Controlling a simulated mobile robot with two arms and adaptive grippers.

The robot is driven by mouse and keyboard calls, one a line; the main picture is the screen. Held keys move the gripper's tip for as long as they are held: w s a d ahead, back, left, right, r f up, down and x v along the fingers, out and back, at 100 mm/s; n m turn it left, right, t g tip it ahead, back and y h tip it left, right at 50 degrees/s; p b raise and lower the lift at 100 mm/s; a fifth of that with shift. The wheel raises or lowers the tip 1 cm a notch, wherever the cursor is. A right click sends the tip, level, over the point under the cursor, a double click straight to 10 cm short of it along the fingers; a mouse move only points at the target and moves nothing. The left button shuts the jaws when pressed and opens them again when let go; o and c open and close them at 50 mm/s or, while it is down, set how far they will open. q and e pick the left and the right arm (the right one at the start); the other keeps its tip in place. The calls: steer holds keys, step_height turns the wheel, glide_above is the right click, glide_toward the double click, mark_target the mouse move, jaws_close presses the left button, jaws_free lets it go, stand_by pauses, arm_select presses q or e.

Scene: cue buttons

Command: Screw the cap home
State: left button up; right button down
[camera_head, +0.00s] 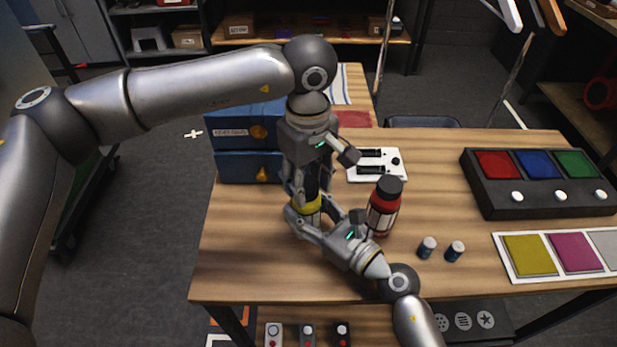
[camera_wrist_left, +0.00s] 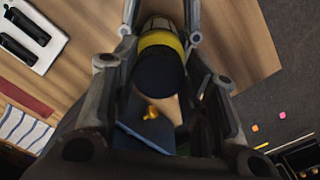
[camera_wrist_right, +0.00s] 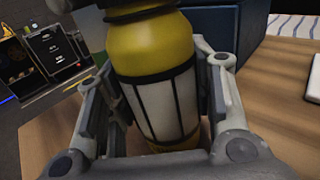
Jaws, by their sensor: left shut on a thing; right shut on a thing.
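A yellow bottle (camera_head: 306,207) with a pale label stands upright near the table's left front. Its label side fills the right wrist view (camera_wrist_right: 165,105). My right gripper (camera_head: 316,217) is shut around the bottle's body from the front. A black cap (camera_wrist_left: 160,75) sits at the top of the bottle, above its yellow shoulder. My left gripper (camera_head: 309,180) points down from above and is shut on the cap. Fingers hide much of the cap in the head view. I cannot tell whether a gap is left between cap and bottle.
A red bottle with a black lid (camera_head: 384,208) stands close right of my right gripper. Two small cylinders (camera_head: 428,247) (camera_head: 455,251) are nearby. Blue drawers (camera_head: 232,165) stand behind left, a white panel (camera_head: 390,172) behind. A button console (camera_head: 540,203) and colour tray (camera_head: 510,272) lie right.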

arm_select(q)
steer(key=m, duration=0.4)
steer(key=shift+a+m, duration=0.1)
steer(key=shift+m, duration=0.3)
steer(key=m, duration=0.6)
steer(key=shift+a, duration=0.15)
steer(key=m, duration=0.5)
steer(key=shift+w+a+m, duration=0.1)
steer(key=shift+m, duration=0.3)
steer(key=m, duration=0.4)
steer(key=shift+w+m, duration=0.1)
steer(key=shift+m, duration=0.2)
steer(key=o, duration=0.8)
